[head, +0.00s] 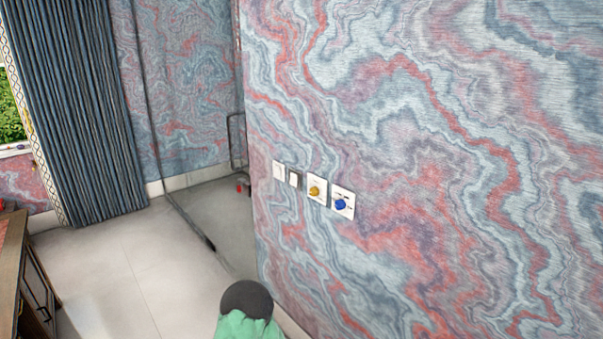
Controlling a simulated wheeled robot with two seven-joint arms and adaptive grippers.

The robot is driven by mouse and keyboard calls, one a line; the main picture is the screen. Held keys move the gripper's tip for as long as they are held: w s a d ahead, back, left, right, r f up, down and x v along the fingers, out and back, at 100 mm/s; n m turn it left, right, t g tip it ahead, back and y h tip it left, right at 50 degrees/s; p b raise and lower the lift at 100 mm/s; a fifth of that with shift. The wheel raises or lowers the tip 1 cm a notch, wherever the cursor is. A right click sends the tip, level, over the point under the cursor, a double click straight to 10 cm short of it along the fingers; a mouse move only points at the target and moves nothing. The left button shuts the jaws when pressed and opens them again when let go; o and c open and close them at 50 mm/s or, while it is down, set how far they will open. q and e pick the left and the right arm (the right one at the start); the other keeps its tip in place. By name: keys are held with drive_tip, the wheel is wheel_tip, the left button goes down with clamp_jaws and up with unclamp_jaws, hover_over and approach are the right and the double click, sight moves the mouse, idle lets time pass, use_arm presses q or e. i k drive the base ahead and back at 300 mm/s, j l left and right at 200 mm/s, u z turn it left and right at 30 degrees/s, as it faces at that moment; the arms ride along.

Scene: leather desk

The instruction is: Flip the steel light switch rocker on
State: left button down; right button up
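A row of small plates is on the marbled wall right of the picture's middle. The second from the left is a small greyish plate (295,178) that looks like the steel light switch. It is too small to tell which way its rocker is tilted. To its left is a plain white plate (279,171). To its right are a white plate with a yellow knob (316,191) and a white plate with a blue knob (341,204). Neither of my grippers is in view.
A dark rounded object with green below it (246,300) stands at the bottom, near the wall's foot. A blue-grey curtain (75,110) hangs by the window. The pale tiled floor (130,270) between is clear.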

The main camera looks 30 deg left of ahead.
sight(293, 177)
drive_tip(key=i+j, duration=0.15)
drive_tip(key=j, duration=0.2)
drive_tip(key=i+j, duration=0.2)
drive_tip(key=j, duration=0.15)
drive_tip(key=i+j, duration=0.15)
drive_tip(key=j, duration=0.25)
drive_tip(key=i+j, duration=0.2)
drive_tip(key=j, duration=0.15)
drive_tip(key=i+j+z, duration=0.1)
drive_tip(key=j, duration=0.25)
drive_tip(key=i+j, duration=0.2)
drive_tip(key=j, duration=0.15)
